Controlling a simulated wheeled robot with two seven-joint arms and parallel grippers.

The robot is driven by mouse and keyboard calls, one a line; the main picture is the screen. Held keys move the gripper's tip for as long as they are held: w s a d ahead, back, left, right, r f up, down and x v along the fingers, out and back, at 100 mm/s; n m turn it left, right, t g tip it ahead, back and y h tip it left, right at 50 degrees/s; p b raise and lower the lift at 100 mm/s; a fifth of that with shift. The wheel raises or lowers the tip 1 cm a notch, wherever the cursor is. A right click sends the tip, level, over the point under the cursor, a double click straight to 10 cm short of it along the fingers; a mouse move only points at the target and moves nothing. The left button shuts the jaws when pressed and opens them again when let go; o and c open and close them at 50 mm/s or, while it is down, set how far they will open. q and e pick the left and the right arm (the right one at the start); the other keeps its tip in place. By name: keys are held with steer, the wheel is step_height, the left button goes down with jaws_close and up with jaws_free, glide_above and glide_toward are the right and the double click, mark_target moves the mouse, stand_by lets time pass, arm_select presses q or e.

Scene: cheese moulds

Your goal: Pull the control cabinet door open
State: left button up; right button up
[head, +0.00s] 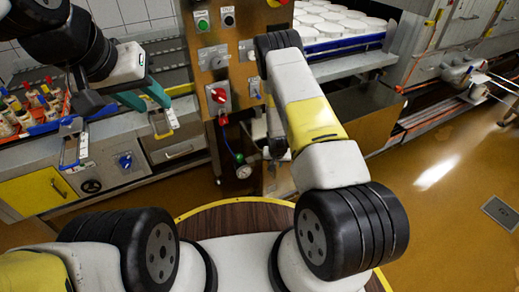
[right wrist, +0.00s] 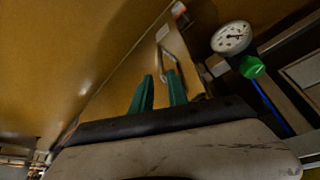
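The control cabinet (head: 213,62) stands in the middle of the head view, a tan panel with push buttons and a red rotary switch (head: 217,95). In the right wrist view a tan door panel (right wrist: 125,68) carries a U-shaped metal handle (right wrist: 173,52). My right gripper (right wrist: 160,90) has its two teal fingers apart. The handle's near end shows at the gap between the fingertips; I cannot tell whether it touches them. In the head view my right arm hides that gripper and the handle. My left gripper (head: 146,98) is open and empty over the bench at the left.
A pressure gauge (right wrist: 232,38) with a green fitting sits right of the handle; it also shows low beside the cabinet (head: 243,171). A crate of bottles (head: 28,112) is at the left. White moulds (head: 335,22) lie behind the cabinet. The right floor is mostly clear.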

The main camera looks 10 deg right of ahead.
mark_target(276, 169)
steer(key=shift+a+f, duration=0.1)
steer(key=shift+f, duration=0.75)
steer(key=x, duration=0.7)
steer(key=shift+c, duration=0.4)
jaws_close()
steer(key=shift+w, duration=0.1)
